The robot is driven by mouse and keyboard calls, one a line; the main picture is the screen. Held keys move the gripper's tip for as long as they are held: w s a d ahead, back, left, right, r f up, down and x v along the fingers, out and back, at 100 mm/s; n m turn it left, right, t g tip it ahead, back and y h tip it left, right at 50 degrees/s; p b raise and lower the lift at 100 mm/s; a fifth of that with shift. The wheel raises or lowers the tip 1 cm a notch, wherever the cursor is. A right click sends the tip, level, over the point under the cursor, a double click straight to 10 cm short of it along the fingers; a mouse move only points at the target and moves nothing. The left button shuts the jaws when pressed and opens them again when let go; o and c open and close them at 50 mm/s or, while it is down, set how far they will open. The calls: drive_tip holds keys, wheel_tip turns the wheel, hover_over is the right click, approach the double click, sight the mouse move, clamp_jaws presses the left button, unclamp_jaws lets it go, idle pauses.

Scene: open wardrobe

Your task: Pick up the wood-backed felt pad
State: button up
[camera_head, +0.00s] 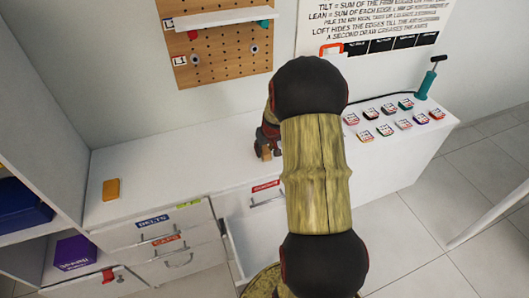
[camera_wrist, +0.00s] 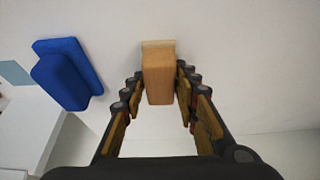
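A light wooden block (camera_wrist: 159,78), which looks like the wood-backed felt pad, stands on a white surface in the middle of the wrist view. No felt shows on it from here. My gripper (camera_wrist: 160,88) is open, with one finger on each side of the block and narrow gaps at both sides. In the head view my gripper (camera_head: 267,143) is low over the white counter, partly hidden behind my arm. A small brown piece shows by its fingertips there, too small to be sure of.
A blue two-layered object (camera_wrist: 68,73) lies left of the block in the wrist view. A yellow-orange block (camera_head: 111,189) sits on the counter (camera_head: 155,165) at left. Several small labelled items (camera_head: 385,130) stand at right. A drawer below (camera_head: 250,232) is pulled open.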

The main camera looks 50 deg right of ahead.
sight(264, 148)
drive_tip(key=c, duration=0.6)
drive_tip(key=shift+r+p, duration=0.35)
drive_tip(key=shift+r, duration=0.25)
wheel_tip(264, 148, up, 3)
drive_tip(key=shift+f+p, duration=0.2)
drive_tip(key=shift+p, duration=0.5)
drive_tip(key=s+a+r+p, duration=0.1)
drive_tip(key=a+r, duration=0.2)
drive_tip(key=a, duration=0.1)
drive_tip(key=s+a+r+p, duration=0.2)
drive_tip(key=a+r, duration=0.1)
drive_tip(key=a, duration=0.1)
drive_tip(key=s+a+r+p, duration=0.1)
drive_tip(key=a+r, duration=0.2)
drive_tip(key=a, duration=0.2)
drive_tip(key=shift+s+a+r, duration=0.1)
drive_tip(key=shift+s, duration=0.3)
